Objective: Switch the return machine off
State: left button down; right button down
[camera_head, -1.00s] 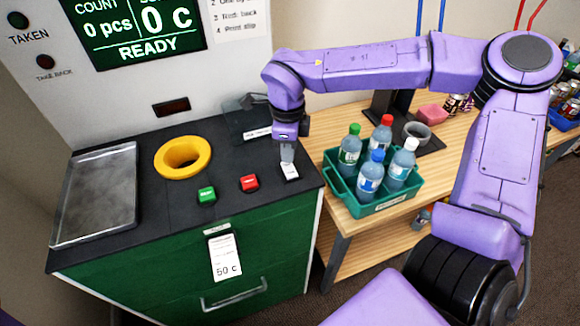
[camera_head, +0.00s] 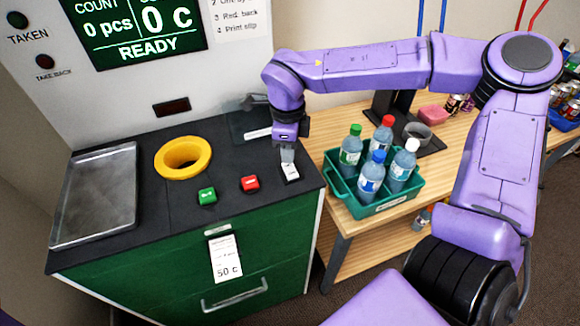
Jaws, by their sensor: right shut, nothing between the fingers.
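The return machine (camera_head: 130,240) has a dark top and a green front. Its lit screen (camera_head: 135,30) reads "0 pcs", "0 c" and "READY". A white rocker switch (camera_head: 290,173) sits near the right edge of the top. My right gripper (camera_head: 288,160) points down with its shut fingertips at the switch, touching it or just above; I cannot tell which. The fingers hide part of the switch. A green button (camera_head: 207,196) and a red button (camera_head: 250,184) lie left of it. My left gripper is not in view.
A yellow ring (camera_head: 183,157) surrounds an opening in the machine top. A metal tray (camera_head: 95,195) lies at the left. A paper slip (camera_head: 225,258) reading "50 c" hangs on the front. A green crate (camera_head: 385,207) of several bottles stands on the wooden table (camera_head: 345,218), right of the machine.

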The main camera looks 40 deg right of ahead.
aim_at(288, 165)
jog(key=shift+f+b, duration=0.5)
jog(key=shift+f, duration=0.55)
dwell(0.8)
notch_tip(288, 165, up, 7)
jog(key=p, duration=0.7)
jog(key=shift+r+p, duration=0.15)
jog(key=shift+p, duration=0.2)
